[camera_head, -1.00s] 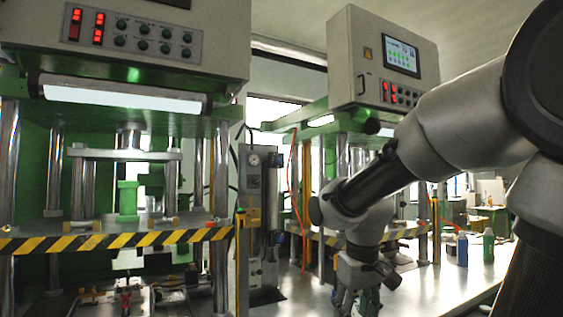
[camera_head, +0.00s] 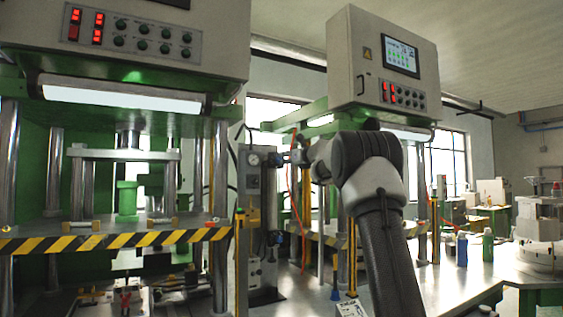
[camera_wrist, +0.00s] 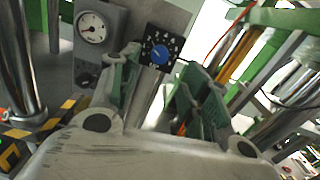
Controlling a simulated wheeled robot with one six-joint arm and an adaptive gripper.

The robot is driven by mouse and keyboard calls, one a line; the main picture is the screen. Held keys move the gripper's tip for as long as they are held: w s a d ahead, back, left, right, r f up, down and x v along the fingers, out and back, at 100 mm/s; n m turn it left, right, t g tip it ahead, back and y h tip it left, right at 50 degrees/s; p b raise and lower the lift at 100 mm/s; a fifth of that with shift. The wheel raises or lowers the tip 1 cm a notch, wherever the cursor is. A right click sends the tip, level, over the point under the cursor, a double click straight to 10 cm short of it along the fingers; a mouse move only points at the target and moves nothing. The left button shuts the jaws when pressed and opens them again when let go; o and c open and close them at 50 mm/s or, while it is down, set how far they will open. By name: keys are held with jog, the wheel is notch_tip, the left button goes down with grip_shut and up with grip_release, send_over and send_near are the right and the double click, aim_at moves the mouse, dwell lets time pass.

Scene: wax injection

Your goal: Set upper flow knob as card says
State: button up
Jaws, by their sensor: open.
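The blue knob (camera_wrist: 160,54) sits on a black dial plate (camera_wrist: 150,36) with white marks, in the wrist view. A round white gauge (camera_wrist: 92,28) is to its left on the grey panel (camera_wrist: 118,18). My gripper (camera_wrist: 163,88) is open, its green fingers spread on either side below the knob, with nothing between them. Contact with the knob is not visible. No readable card is in view.
A press with a striped yellow-black bar (camera_head: 120,240) stands left. A second press with a control box (camera_head: 383,60) stands behind my arm. A red hose (camera_head: 291,195) hangs right of the unit. Bottles (camera_head: 462,249) stand on the table at right.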

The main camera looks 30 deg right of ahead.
jog(key=w, duration=0.7)
jog(key=shift+w+a+f, duration=0.15)
jog(key=shift+w, duration=0.15)
grip_shut()
